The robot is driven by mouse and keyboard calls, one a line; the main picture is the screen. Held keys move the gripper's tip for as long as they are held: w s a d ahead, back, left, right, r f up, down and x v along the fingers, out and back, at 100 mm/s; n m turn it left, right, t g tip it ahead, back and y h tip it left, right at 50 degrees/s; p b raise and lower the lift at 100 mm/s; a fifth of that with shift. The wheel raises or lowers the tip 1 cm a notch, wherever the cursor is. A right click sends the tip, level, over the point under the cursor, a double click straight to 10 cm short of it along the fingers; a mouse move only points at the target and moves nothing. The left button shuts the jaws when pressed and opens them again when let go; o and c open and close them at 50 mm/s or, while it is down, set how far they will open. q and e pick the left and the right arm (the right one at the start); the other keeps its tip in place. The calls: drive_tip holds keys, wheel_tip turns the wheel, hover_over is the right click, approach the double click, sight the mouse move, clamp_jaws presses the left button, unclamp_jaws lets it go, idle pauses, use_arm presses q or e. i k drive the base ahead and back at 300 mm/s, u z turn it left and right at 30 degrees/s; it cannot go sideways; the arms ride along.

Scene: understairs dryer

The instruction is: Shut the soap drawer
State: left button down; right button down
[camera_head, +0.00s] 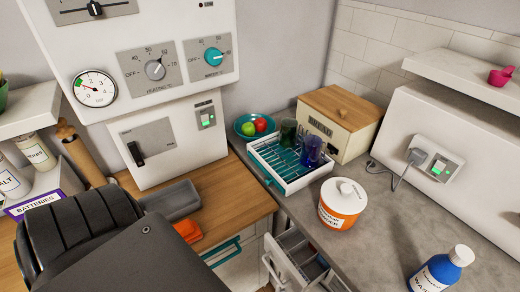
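An open drawer (301,259) with grey compartments inside sticks out below the counter's front edge, at the bottom centre of the head view. It looks like the soap drawer, but no label on it can be read. A pale curved handle (271,271) shows at its left side. The lower part of the drawer is cut off by the picture's bottom edge. Neither of my grippers is in view.
An orange tub of powder (341,207) with a white lid stands on the grey counter (385,229) near the drawer. A dish rack (287,176), a bread box (338,124) and a blue bottle (440,271) stand there too. A teal handle (222,252) is left of the drawer.

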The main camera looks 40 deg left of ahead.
sight(304, 251)
drive_tip(key=u, duration=0.1)
drive_tip(key=k, duration=1)
drive_tip(key=u, duration=0.15)
